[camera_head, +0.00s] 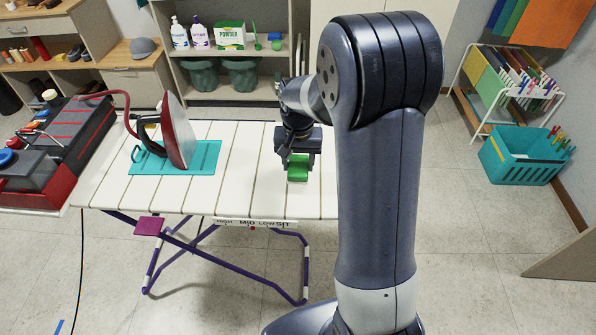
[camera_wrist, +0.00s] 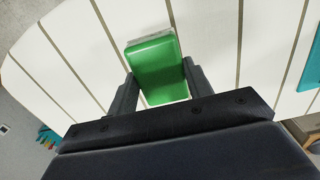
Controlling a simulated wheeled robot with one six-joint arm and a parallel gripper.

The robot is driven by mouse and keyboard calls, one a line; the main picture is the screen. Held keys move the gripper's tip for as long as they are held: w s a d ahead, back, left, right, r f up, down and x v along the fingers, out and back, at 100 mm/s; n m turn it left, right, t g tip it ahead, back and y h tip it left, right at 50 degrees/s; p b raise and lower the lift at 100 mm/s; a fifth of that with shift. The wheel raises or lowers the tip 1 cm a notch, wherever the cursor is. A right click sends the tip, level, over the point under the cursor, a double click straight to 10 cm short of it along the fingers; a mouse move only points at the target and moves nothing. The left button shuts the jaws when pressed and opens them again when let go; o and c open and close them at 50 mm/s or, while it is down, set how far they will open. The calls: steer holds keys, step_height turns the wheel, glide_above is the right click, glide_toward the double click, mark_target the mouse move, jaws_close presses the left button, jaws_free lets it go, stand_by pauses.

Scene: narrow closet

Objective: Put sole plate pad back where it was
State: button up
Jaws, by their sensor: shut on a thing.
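A green block-like pad (camera_head: 298,173) is in my gripper (camera_head: 298,161), over the right part of the white slatted ironing board (camera_head: 245,190). In the wrist view the green pad (camera_wrist: 155,62) sits between the two dark fingers of my gripper (camera_wrist: 160,84), which are shut on its sides. A thin grey strip shows along its far edge. I cannot tell whether the pad touches the board. A red and white iron (camera_head: 178,135) stands upright on a teal mat (camera_head: 203,160) at the board's left; the mat's edge shows in the wrist view (camera_wrist: 311,65).
A red and black case (camera_head: 55,150) is at the board's left end. A magenta piece (camera_head: 150,226) hangs at its front edge. Shelves (camera_head: 270,62) with bottles and a powder box (camera_head: 230,36) stand behind. A teal basket (camera_head: 520,157) is at right. The board between iron and gripper is clear.

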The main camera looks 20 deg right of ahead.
mark_target(298, 165)
steer(key=shift+f, duration=1.95)
steer(key=shift+f, duration=0.2)
steer(key=o, duration=0.9)
steer(key=shift+r, duration=0.1)
step_height(298, 165, up, 12)
steer(key=shift+r, duration=0.1)
